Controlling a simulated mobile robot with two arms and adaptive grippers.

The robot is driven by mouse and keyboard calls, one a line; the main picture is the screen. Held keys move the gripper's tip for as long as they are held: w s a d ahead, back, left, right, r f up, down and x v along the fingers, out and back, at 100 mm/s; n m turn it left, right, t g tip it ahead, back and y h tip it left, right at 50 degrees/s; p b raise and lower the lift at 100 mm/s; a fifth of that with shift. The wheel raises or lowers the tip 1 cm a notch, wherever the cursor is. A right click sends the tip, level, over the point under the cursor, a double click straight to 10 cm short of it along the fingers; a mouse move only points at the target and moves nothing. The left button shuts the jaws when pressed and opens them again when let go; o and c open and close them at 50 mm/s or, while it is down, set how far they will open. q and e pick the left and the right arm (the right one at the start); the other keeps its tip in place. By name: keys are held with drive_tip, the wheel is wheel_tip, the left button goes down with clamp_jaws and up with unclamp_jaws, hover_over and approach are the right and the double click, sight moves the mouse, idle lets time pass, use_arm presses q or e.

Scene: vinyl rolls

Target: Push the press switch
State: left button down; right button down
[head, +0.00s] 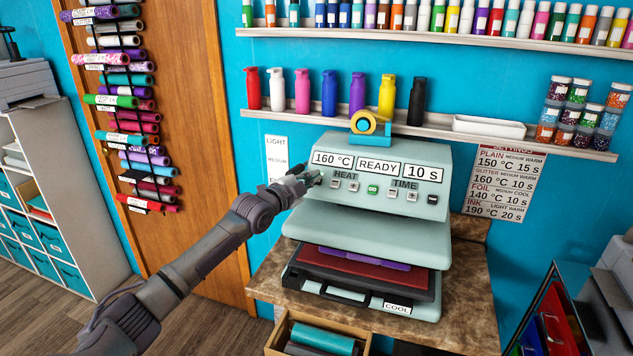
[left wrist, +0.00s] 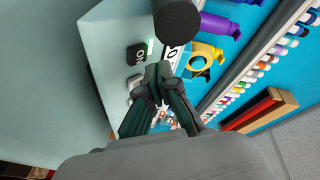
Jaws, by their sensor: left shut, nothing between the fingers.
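The grey-green heat press (head: 378,150) stands on the worktop, its display reading 160 °C, READY and 10 s. My left gripper (head: 314,178) reaches in from the left and is shut and empty at the left end of the press's control panel. In the left wrist view its dark fingertips (left wrist: 158,70) are together, close to the press (left wrist: 118,40). A black switch (left wrist: 137,53) with white letters like ON shows there beside the fingertips; I cannot tell whether they touch it. In the head view I cannot make out this switch. My right gripper is not in view.
The panel has a green GO button (head: 373,189) and small HEAT and TIME keys. A yellow tape roll on a blue holder (head: 369,125) sits on top. Bottles stand on a shelf (head: 440,130) behind. An open drawer (head: 276,340) juts out below the worktop (head: 460,305).

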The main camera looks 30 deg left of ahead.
use_arm(q)
drive_tip(key=shift+f, duration=0.15)
drive_tip(key=shift+w+f+b, duration=0.2)
drive_tip(key=shift+w+b, duration=0.15)
drive_tip(key=shift+b, duration=0.1)
drive_tip(key=shift+w+a+f+b, duration=0.15)
drive_tip(key=shift+w+f+b, duration=0.2)
drive_tip(key=shift+b, duration=0.25)
idle(0.7)
drive_tip(key=shift+s+r, duration=0.1)
drive_tip(key=shift+s+r+p, duration=0.6)
drive_tip(key=shift+s+p, duration=0.05)
drive_tip(key=shift+p, duration=0.4)
